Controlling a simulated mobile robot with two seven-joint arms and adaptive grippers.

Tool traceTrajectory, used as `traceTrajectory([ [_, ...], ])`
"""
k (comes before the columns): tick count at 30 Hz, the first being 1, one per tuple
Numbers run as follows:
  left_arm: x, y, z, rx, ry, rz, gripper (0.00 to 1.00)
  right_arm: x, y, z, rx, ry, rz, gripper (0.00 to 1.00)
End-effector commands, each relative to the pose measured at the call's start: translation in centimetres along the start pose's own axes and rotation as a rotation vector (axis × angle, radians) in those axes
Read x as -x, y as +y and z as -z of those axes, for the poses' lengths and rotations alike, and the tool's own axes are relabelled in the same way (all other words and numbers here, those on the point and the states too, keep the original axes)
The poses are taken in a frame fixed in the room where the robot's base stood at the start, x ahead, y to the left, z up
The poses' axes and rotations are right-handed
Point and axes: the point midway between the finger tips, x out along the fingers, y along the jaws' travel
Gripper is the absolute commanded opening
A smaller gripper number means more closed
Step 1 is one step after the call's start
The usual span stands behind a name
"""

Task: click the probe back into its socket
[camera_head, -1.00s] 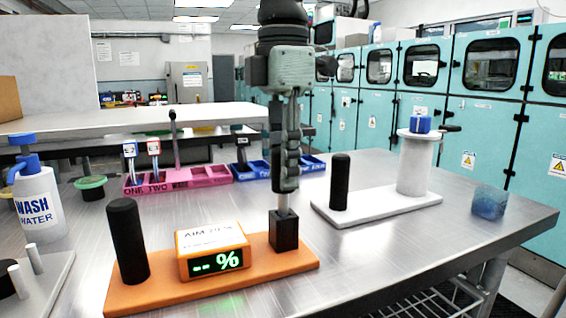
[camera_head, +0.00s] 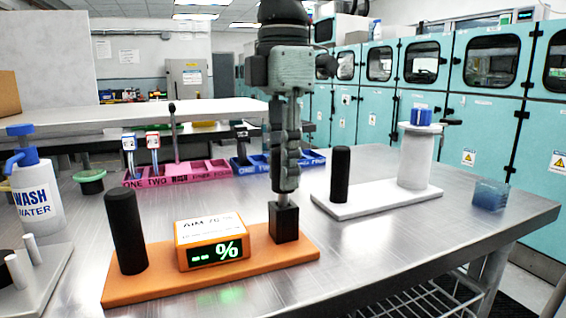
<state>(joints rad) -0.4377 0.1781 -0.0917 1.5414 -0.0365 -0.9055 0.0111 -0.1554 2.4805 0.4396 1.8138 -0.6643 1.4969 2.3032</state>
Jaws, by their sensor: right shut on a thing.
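An orange base plate (camera_head: 281,254) lies on the metal table, with a black square socket block (camera_head: 285,224) at its right end. My right gripper (camera_head: 286,187) points straight down, shut on the probe, with its fingertips just above the block. The probe is upright in line with the block and is mostly hidden by the fingers and the block. I cannot tell how deep its tip sits. A display (camera_head: 215,250) on the plate reads "-- %" in green. My left gripper is not in view.
A black post (camera_head: 125,232) stands on the plate's left end. A white stand (camera_head: 375,207) with a black post and a white column is at the right. Pink (camera_head: 195,174) and blue (camera_head: 250,169) trays stand behind. A wash bottle (camera_head: 36,190) is at the left.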

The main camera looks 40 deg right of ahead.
Motion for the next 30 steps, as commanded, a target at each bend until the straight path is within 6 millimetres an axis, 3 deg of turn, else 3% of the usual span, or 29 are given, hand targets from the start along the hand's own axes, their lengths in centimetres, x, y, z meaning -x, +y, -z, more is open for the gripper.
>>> traceTrajectory([
  [30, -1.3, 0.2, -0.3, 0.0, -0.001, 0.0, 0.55, -1.6, 0.0, 0.0, 0.0, 0.0, 0.0, 0.0],
])
